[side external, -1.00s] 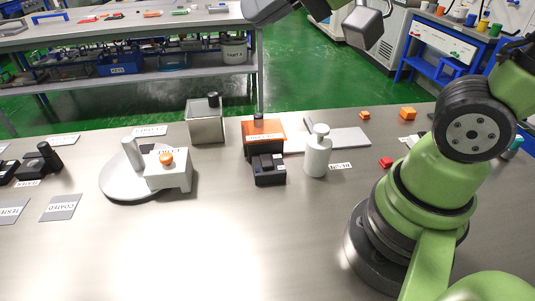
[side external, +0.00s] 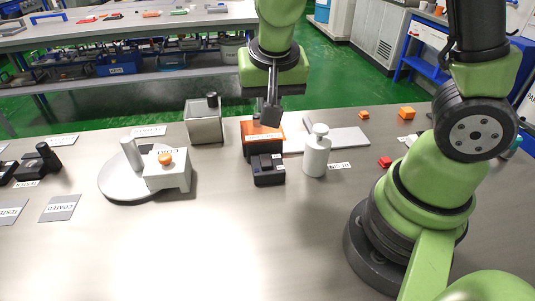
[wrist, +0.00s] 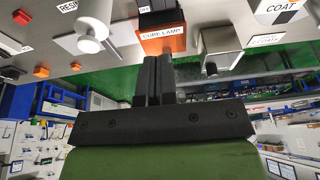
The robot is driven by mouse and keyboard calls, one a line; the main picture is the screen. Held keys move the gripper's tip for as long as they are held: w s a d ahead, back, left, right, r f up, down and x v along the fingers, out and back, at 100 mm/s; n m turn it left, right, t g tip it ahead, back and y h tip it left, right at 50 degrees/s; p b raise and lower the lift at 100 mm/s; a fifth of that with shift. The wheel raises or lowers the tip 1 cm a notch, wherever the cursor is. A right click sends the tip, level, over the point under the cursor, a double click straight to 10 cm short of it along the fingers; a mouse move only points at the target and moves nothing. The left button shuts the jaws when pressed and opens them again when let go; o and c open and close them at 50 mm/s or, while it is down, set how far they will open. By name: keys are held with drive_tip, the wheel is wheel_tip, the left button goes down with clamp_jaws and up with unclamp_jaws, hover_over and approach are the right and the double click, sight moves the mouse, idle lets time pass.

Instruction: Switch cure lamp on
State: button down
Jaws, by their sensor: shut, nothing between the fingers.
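The cure lamp is an orange box (side external: 251,133) in the middle of the table; its "CURE LAMP" label shows in the wrist view (wrist: 160,42). A black switch block (side external: 268,172) stands against its near side. In the wrist view a white "OFF" tag (wrist: 144,10) shows by the black part. My gripper (side external: 270,117) points down over the lamp's top, fingers together and empty. The wrist view also shows the shut fingers (wrist: 153,62) beside the orange box. The fingers hide part of the lamp's top; I cannot tell whether they touch it.
A white bottle (side external: 317,155) stands close right of the switch block. A grey metal box (side external: 205,126) is to the left. A white block with an orange knob (side external: 167,172) sits by a round plate (side external: 120,185). The table front is clear.

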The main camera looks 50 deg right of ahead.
drive_tip(key=shift+s+f, duration=0.15)
hover_over(267, 162)
drive_tip(key=f, duration=0.9)
drive_tip(key=shift+s+a+f, duration=0.3)
drive_tip(key=shift+s+a, duration=0.05)
drive_tip(key=shift+f, duration=2)
